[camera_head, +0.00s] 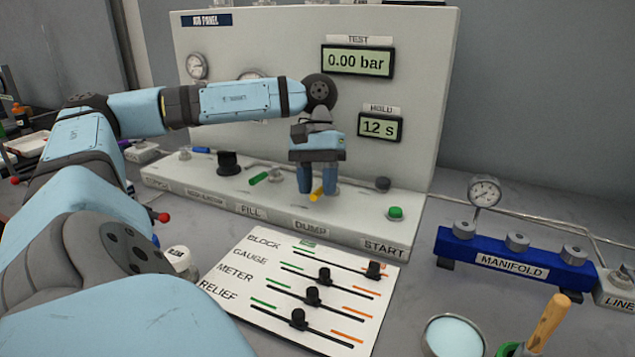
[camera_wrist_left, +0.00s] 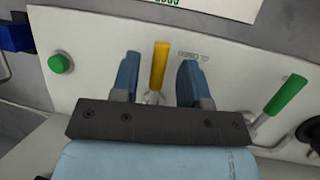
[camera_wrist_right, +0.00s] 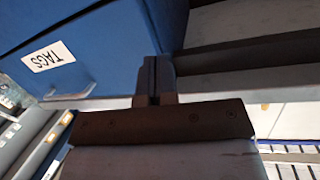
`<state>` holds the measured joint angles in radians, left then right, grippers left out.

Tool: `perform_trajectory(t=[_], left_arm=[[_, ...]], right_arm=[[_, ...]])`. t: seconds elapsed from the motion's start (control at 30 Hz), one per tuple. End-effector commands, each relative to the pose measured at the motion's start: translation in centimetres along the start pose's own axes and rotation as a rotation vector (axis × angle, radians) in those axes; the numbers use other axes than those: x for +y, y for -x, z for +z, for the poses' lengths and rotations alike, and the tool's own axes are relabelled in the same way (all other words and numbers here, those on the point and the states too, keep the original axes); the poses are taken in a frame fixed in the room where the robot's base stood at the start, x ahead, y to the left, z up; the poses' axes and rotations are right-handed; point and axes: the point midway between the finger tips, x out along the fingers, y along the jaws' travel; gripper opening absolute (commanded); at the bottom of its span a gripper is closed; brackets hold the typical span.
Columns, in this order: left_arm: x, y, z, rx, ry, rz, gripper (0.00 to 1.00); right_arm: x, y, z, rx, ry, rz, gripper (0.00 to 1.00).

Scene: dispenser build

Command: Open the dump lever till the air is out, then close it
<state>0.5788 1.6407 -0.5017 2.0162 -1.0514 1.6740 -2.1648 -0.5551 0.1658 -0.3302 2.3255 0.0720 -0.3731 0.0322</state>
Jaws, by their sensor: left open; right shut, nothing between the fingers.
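The dump lever has a yellow handle (camera_head: 317,193) and stands on the sloped front ledge of the air panel (camera_head: 222,202), above the DUMP label (camera_head: 311,227). My left gripper (camera_head: 318,190) is over it, fingers pointing down. In the left wrist view the yellow handle (camera_wrist_left: 159,65) lies between the two open blue fingers (camera_wrist_left: 158,80), with a gap on each side. The TEST display (camera_head: 357,61) reads 0.00 bar and the HOLD display (camera_head: 380,127) reads 12 s. My right gripper (camera_wrist_right: 152,78) is shut and empty, seen only in its wrist view.
A green-handled lever (camera_head: 259,178) is left of the dump lever, and a green START button (camera_head: 395,213) is right. A slider board (camera_head: 300,292) lies in front. A blue manifold (camera_head: 512,258) stands right. A blue TAGS bin (camera_wrist_right: 90,50) is beside my right gripper.

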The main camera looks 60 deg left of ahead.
Motion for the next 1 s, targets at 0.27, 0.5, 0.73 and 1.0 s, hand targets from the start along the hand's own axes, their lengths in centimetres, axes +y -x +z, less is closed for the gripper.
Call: perform_trajectory(t=[0.27,0.5,0.73,1.0], left_arm=[[0.5,2.3,0.9,0.002,-0.002,0.001,0.41],[1.7,7.7,3.1,0.002,-0.005,0.004,0.41],[2.9,13.0,5.3,0.001,-0.006,0.006,0.41],[3.7,17.2,7.1,0.001,0.000,0.000,0.41]], right_arm=[[0.4,0.1,-0.1,-0.028,0.011,0.012,0.00],[1.7,1.5,3.8,-0.198,0.013,0.064,0.00],[2.3,2.2,4.5,-0.275,0.026,0.087,0.00],[2.7,2.7,3.9,-0.322,0.047,0.108,0.00]])
